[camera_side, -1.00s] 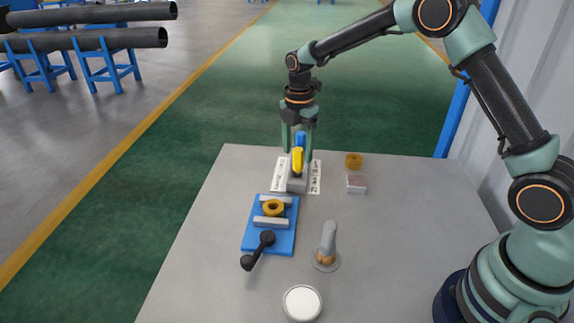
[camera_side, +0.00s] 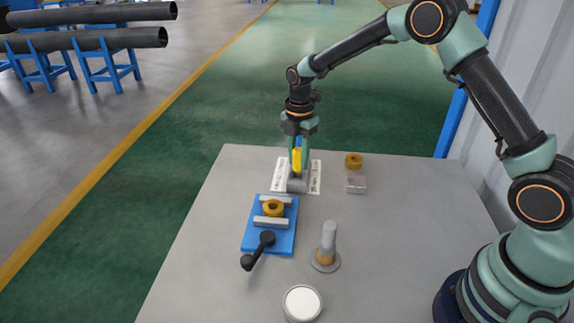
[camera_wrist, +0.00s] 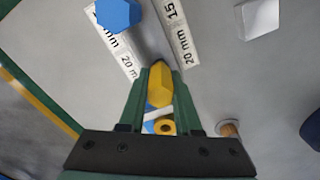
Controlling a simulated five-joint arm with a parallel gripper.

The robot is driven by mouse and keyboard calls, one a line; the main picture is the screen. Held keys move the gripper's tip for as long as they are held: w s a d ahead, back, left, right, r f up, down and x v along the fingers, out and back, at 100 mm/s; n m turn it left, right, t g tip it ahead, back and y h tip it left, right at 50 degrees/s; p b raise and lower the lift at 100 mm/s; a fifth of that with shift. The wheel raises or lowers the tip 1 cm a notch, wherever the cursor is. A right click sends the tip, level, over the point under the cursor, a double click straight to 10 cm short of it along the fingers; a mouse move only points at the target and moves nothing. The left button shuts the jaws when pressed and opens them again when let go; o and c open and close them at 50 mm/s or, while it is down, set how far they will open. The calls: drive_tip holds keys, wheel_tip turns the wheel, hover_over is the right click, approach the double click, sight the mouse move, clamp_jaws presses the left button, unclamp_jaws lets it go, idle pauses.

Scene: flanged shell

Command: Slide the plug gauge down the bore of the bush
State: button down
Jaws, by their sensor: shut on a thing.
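The plug gauge has a yellow six-sided handle (camera_side: 297,160), which also shows in the wrist view (camera_wrist: 160,84). My gripper (camera_side: 299,163) is shut on this handle, one finger on each side, in the wrist view too (camera_wrist: 159,90). The gauge is upright over its grey stand (camera_side: 297,186); its lower end is hidden. The bush, a brass ring (camera_side: 273,207) with a dark bore, sits between the grey jaws of a blue vise (camera_side: 254,238), nearer the camera and slightly left of my gripper. The bush also shows between my fingers in the wrist view (camera_wrist: 166,128).
A second gauge with a blue handle (camera_wrist: 117,14) stands beside the yellow one. Size labels (camera_side: 315,178) flank the stand. A loose brass ring (camera_side: 354,160), clear box (camera_side: 356,184), brush (camera_side: 327,247) and white-topped tin (camera_side: 302,303) stand around. The vise's black handle (camera_side: 257,251) sticks out frontward.

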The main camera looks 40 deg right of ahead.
wheel_tip(320, 180, up, 19)
drive_tip(key=s+a+f, duration=0.2)
drive_tip(key=a+f, duration=0.4)
drive_tip(key=f, duration=0.1)
drive_tip(key=s+a+f, duration=0.3)
drive_tip(key=a+f, duration=0.3)
drive_tip(key=f, duration=0.2)
drive_tip(key=shift+s, duration=0.35)
drive_tip(key=shift+f, duration=1.8)
idle(0.7)
drive_tip(key=c, duration=0.5)
unclamp_jaws()
wheel_tip(320, 180, up, 12)
drive_tip(key=shift+r, duration=0.1)
